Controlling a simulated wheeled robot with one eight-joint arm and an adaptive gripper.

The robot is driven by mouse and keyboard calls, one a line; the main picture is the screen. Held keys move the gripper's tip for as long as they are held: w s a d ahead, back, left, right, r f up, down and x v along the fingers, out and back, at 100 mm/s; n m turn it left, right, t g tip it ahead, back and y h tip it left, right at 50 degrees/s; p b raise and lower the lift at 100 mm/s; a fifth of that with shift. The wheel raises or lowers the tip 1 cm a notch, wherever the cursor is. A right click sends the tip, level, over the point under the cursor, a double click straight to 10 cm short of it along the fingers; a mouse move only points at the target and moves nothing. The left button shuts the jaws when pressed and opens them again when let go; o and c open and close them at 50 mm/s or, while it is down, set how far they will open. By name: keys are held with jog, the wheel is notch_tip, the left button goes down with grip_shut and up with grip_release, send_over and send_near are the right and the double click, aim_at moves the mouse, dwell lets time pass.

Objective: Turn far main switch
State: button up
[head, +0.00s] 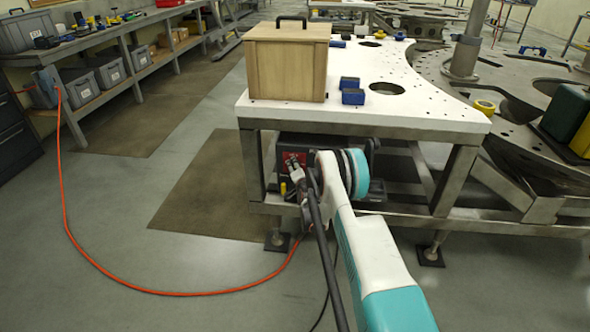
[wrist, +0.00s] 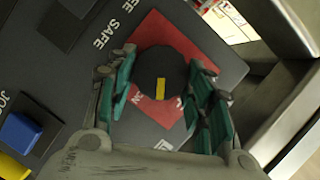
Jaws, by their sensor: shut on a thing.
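The main switch (wrist: 160,75) is a round black knob with a yellow mark on a red square plate (wrist: 148,32). It shows in the middle of the wrist view. The plate is on a dark panel (wrist: 60,72) with white lettering, part of which reads SAFE. My gripper (wrist: 160,88) has its teal fingers on both sides of the knob and is shut on it. The yellow mark lies on the knob's lower part in the picture. In the head view, the dark box (head: 325,150) with a red patch sits under the white table, and my arm hides part of it.
A blue block (wrist: 20,132) and a yellow one (wrist: 12,168) are on the panel's left. The white table (head: 430,112) with a wooden box (head: 287,65) stands above the dark box. Metal legs flank it. An orange hose (head: 180,292) lies on the floor.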

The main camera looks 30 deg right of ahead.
jog(key=o, duration=1.1)
jog(key=shift+c, duration=0.2)
jog(key=v, duration=0.7)
jog(key=shift+s, duration=0.25)
jog(key=shift+a, duration=0.1)
